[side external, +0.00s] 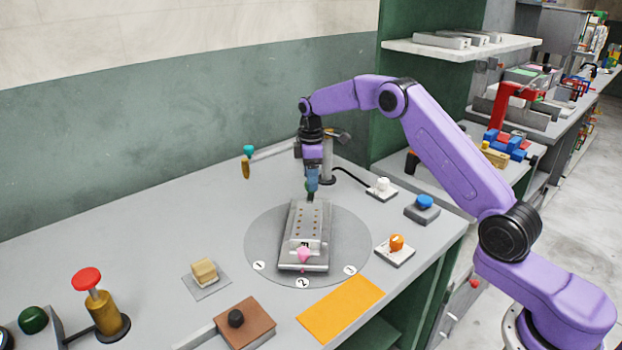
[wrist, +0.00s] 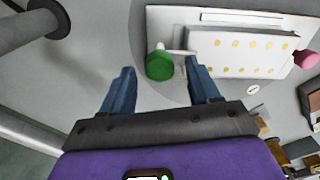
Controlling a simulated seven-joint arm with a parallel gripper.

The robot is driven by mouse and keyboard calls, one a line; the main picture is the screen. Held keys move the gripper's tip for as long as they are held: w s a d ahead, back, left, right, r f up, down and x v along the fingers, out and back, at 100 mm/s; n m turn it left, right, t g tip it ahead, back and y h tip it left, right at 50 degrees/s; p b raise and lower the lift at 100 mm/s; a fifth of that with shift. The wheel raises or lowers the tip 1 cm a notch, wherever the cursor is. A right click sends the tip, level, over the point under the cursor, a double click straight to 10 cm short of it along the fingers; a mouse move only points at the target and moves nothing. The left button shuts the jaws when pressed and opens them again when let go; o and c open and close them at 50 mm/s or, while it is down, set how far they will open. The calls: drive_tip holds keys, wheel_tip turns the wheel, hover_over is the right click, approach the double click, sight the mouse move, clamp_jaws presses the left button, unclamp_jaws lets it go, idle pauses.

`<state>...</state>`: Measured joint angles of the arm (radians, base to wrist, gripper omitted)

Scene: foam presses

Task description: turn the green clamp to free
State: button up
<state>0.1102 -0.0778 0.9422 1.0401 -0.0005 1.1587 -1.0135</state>
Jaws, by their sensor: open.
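The green clamp (wrist: 159,65) is a round green knob at one end of the grey foam press (wrist: 168,23). In the wrist view it lies between and just beyond the tips of my gripper (wrist: 158,75), whose blue fingers are open and apart. In the side view my gripper (side external: 311,192) points down over the far end of the press (side external: 318,225). There the green clamp is mostly hidden by the fingers. A pink knob (side external: 304,254) sits at the near end of the press and also shows in the wrist view (wrist: 305,58).
The press stands on a grey disc (side external: 262,238) with numbered white marks. A post with a teal-topped arm (side external: 249,150) stands behind. White-knob (side external: 382,187), blue-knob (side external: 424,203) and orange-knob (side external: 396,243) boxes are at right. A yellow mat (side external: 341,309) lies in front.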

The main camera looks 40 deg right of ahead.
drive_tip(key=shift+f, duration=0.5)
drive_tip(key=c, duration=1)
drive_tip(key=shift+c, duration=0.2)
